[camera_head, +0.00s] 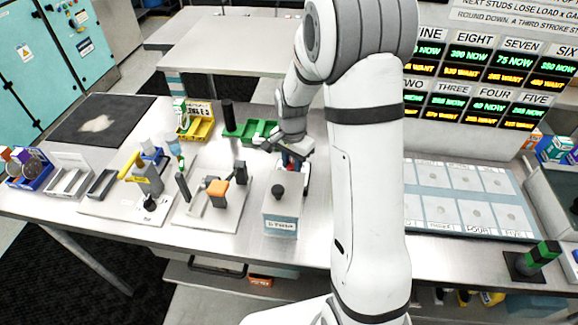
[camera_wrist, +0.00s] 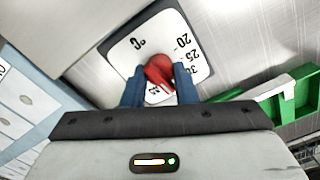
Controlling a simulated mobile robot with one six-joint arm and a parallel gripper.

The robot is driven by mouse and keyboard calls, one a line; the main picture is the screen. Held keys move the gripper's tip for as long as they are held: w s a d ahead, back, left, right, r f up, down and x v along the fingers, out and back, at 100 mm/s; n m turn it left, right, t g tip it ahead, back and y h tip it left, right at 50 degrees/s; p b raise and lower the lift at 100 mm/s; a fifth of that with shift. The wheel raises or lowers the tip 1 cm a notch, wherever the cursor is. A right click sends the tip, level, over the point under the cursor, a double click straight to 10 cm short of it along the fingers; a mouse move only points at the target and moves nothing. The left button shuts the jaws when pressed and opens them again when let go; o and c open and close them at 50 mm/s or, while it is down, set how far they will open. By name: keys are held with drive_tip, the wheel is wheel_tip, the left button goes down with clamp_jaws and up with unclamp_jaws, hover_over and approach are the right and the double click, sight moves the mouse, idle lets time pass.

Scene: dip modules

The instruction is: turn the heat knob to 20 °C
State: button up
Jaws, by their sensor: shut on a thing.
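The heat knob (camera_wrist: 158,68) is red and sits on a white dial plate (camera_wrist: 130,52) in the wrist view. The plate carries a °C mark and printed numbers, with 20, 25 and 30 on the right side. Where the knob points against the numbers is hard to tell. My gripper (camera_wrist: 160,83) has its two blue fingers on either side of the knob, shut on it. In the head view my gripper (camera_head: 292,160) reaches down at the back of the bench, and the knob is mostly hidden there.
A grey box with a black knob (camera_head: 281,215) stands just in front of my gripper. Green bins (camera_head: 258,131) and a dark upright cylinder (camera_head: 228,116) are to its left. A fixture with an orange block (camera_head: 218,188) stands further left. A card tray (camera_head: 460,212) lies right.

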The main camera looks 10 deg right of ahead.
drive_tip(key=n, duration=0.1)
drive_tip(key=n+b, duration=0.1)
drive_tip(key=n, duration=0.1)
drive_tip(key=n+b, duration=0.1)
drive_tip(key=shift+w+n, duration=0.3)
drive_tip(key=n+b, duration=0.2)
drive_tip(key=n, duration=0.3)
drive_tip(key=shift+r, duration=0.1)
drive_tip(key=n+b, duration=0.1)
drive_tip(key=n, duration=0.4)
drive_tip(key=n+b, duration=0.1)
drive_tip(key=n, duration=0.3)
drive_tip(key=shift+n, duration=0.4)
drive_tip(key=shift+r, duration=0.1)
drive_tip(key=o, duration=0.8)
drive_tip(key=shift+o, duration=1)
drive_tip(key=shift+s, duration=0.1)
